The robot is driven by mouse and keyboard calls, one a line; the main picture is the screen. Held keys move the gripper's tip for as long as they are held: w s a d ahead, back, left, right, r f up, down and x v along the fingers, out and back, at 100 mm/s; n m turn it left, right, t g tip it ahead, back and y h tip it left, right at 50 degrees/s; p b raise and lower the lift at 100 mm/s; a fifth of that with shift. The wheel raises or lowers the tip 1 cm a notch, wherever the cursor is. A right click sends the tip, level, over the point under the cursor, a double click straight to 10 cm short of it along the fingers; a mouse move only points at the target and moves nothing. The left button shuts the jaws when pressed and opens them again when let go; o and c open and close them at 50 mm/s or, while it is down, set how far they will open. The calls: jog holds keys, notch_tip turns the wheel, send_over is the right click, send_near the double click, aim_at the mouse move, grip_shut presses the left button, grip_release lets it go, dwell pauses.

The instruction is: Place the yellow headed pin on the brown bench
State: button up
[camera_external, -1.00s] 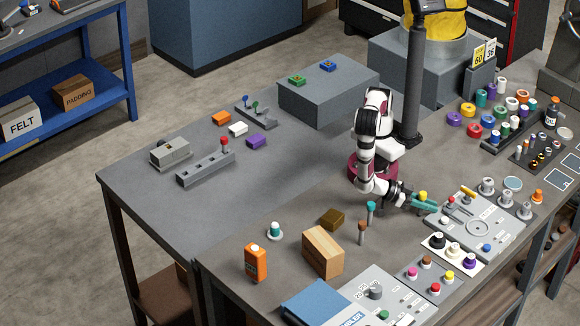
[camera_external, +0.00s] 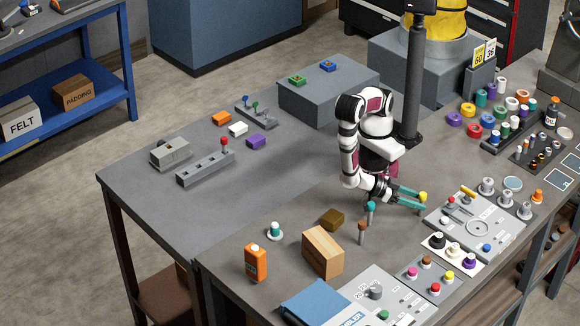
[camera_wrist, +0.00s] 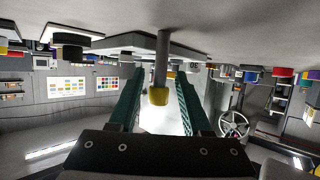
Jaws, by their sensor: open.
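The yellow headed pin (camera_external: 423,197) stands upright at the left edge of the grey fixture plate, at my gripper's tips. In the wrist view, which looks upside down, its yellow head (camera_wrist: 159,96) and grey stem are between my two teal fingers, with gaps on both sides. My gripper (camera_external: 421,203) is open and lies nearly level, reaching right. It also shows in the wrist view (camera_wrist: 160,78). A small brown block (camera_external: 332,219), which seems to be the brown bench, sits on the table to the left of my gripper. Its top looks bare.
A teal headed pin (camera_external: 371,209) and a brown headed pin (camera_external: 362,230) stand between my gripper and the brown block. A cardboard box (camera_external: 323,252) is just in front of the block. The fixture plate (camera_external: 480,232) carries several parts on the right.

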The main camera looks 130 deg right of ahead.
jog(key=v, duration=0.6)
jog(key=shift+w+d+r, duration=0.1)
jog(key=shift+w+d, duration=0.05)
jog(key=shift+w, duration=0.1)
jog(key=o, duration=0.3)
jog(key=shift+w+d+r, duration=0.15)
jog(key=shift+w+d, duration=0.05)
jog(key=shift+d, duration=0.15)
